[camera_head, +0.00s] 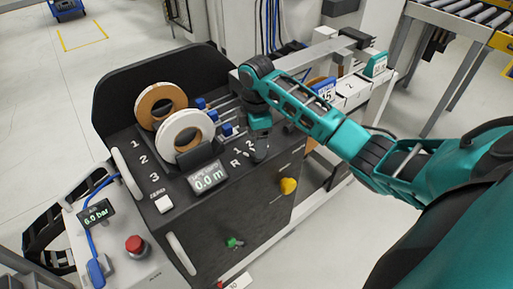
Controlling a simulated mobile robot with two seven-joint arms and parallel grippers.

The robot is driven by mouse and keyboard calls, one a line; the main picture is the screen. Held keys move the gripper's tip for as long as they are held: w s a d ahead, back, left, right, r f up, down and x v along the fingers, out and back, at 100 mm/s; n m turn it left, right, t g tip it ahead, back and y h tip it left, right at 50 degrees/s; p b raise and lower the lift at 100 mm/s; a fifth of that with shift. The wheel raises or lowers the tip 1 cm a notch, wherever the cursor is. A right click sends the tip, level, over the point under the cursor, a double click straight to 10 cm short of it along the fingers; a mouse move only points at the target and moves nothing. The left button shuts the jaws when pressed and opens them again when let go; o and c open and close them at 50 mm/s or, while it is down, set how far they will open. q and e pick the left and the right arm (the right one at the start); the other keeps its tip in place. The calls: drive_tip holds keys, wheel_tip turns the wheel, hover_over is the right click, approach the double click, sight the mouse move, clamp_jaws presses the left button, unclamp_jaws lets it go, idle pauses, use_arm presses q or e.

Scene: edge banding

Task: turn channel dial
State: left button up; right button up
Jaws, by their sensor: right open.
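The dark machine panel (130,140) carries the white marks R, 1 and 2 beside the spot where my right gripper (259,153) is. These marks look like those of the channel dial. The dial itself is mostly hidden behind the dark fingers, and I cannot tell which mark it points at. My right gripper is open and points down at the panel, just right of the marks. I cannot tell whether the fingers touch the dial. My left gripper is not in view.
A brown roll (160,103) and a white roll (186,136) stand left of the gripper, near blue-tipped rods (226,129). A display (208,177) reads 0.0 m. A yellow knob (288,186) sits on the front face. A red button (135,245) is lower left.

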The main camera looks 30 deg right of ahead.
drive_tip(key=shift+f, duration=2)
drive_tip(key=shift+c, duration=0.4)
drive_tip(key=c, duration=1)
